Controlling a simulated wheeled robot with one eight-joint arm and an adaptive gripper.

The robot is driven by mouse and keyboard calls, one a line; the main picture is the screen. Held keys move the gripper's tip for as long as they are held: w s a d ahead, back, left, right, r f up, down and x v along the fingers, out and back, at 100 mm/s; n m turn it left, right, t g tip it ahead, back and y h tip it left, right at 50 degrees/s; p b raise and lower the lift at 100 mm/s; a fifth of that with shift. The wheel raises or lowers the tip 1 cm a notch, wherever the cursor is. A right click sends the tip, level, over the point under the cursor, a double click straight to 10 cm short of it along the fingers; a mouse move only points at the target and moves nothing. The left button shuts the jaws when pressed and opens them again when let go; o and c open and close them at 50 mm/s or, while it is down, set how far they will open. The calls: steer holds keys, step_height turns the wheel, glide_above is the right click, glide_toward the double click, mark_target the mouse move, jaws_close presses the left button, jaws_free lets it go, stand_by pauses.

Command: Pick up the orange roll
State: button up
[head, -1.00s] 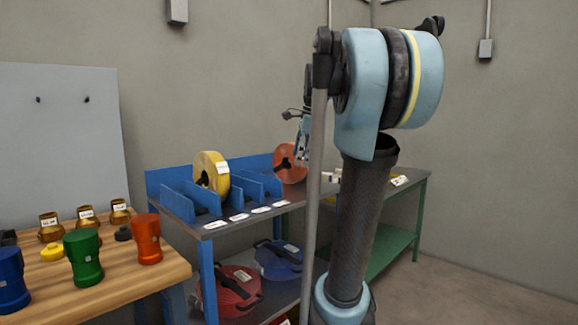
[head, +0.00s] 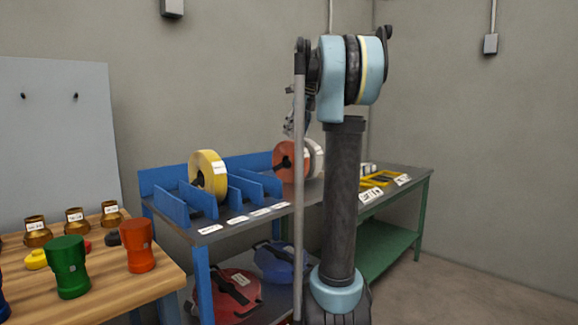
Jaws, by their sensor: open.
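The orange roll (head: 284,161) stands upright at the right end of the blue rack on the shelf, partly behind the grey upright of my arm. My gripper (head: 291,128) shows small and partly hidden behind my arm, just above the orange roll. It is open, and nothing is visibly held in it. I cannot tell how far it is from the roll in depth.
A white roll (head: 316,158) stands right beside the orange one. A yellow roll (head: 208,174) stands between blue dividers (head: 170,206). Red (head: 228,290) and blue (head: 280,262) coiled items lie on the lower shelf. A wooden table (head: 110,275) with coloured fittings is at left, a green bench (head: 392,250) at right.

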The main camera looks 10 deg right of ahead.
mark_target(287, 154)
steer(key=x, duration=0.6)
steer(key=shift+a+x, duration=0.15)
steer(key=shift+x, duration=1.3)
steer(key=shift+a+x, duration=0.1)
steer(key=shift+x, duration=1.3)
steer(key=shift+s, duration=0.1)
jaws_close()
